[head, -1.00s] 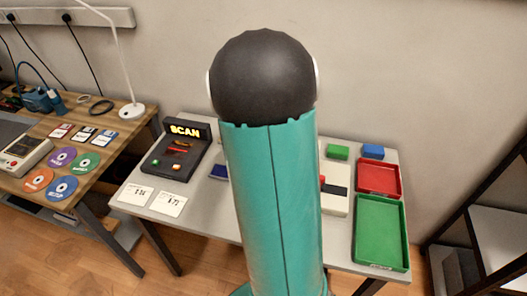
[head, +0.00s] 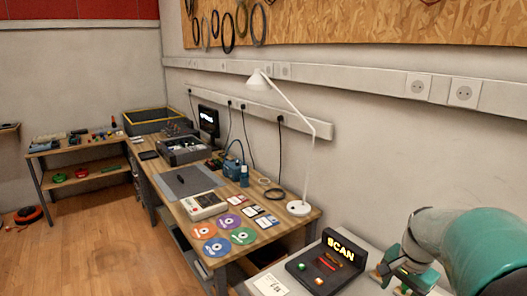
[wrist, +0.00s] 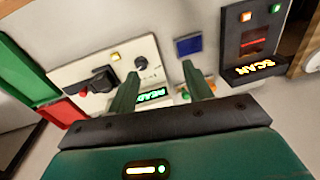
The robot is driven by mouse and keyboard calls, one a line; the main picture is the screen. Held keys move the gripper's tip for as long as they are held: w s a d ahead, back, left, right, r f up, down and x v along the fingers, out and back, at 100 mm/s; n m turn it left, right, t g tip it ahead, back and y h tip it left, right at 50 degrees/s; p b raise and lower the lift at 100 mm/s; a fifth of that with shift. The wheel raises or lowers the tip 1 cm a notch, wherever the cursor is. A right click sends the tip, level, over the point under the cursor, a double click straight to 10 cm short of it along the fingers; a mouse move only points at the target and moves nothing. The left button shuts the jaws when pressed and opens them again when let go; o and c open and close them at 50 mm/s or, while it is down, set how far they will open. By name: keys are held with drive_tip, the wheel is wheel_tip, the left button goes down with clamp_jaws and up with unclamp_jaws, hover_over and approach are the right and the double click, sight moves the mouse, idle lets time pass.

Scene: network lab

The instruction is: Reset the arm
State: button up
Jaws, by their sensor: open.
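My arm reaches in from the right edge of the head view, its teal links bent downward. My gripper (head: 396,277) is over the grey table there, to the right of the SCAN device (head: 324,262). In the wrist view my gripper (wrist: 162,80) shows two dark green fingers spread apart with nothing between them. Beyond the fingers stands a pale device (wrist: 95,72) with a black part, a knob and a lit green display. A blue piece (wrist: 188,45) lies just beyond the right finger. The SCAN device also shows in the wrist view (wrist: 252,40).
A red tray (wrist: 64,112) and a green tray (wrist: 22,75) are at the wrist view's left. In the head view, a wooden bench (head: 283,232) carries coloured discs, a white lamp (head: 298,207) and electronics. A cable board (head: 350,30) hangs above. Floor at left is mostly clear.

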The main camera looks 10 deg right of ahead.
drive_tip(key=s+a+r+n+t, duration=0.1)
drive_tip(key=s+a+r+n, duration=0.1)
drive_tip(key=a, duration=0.5)
drive_tip(key=s+a+r+n+t, duration=0.1)
drive_tip(key=s+a+r+n, duration=0.2)
drive_tip(key=s+a+n, duration=0.2)
drive_tip(key=s+a+r+n+t, duration=0.2)
drive_tip(key=a+n, duration=0.4)
drive_tip(key=a, duration=0.5)
drive_tip(key=shift+s+r, duration=0.55)
drive_tip(key=shift+s, duration=0.2)
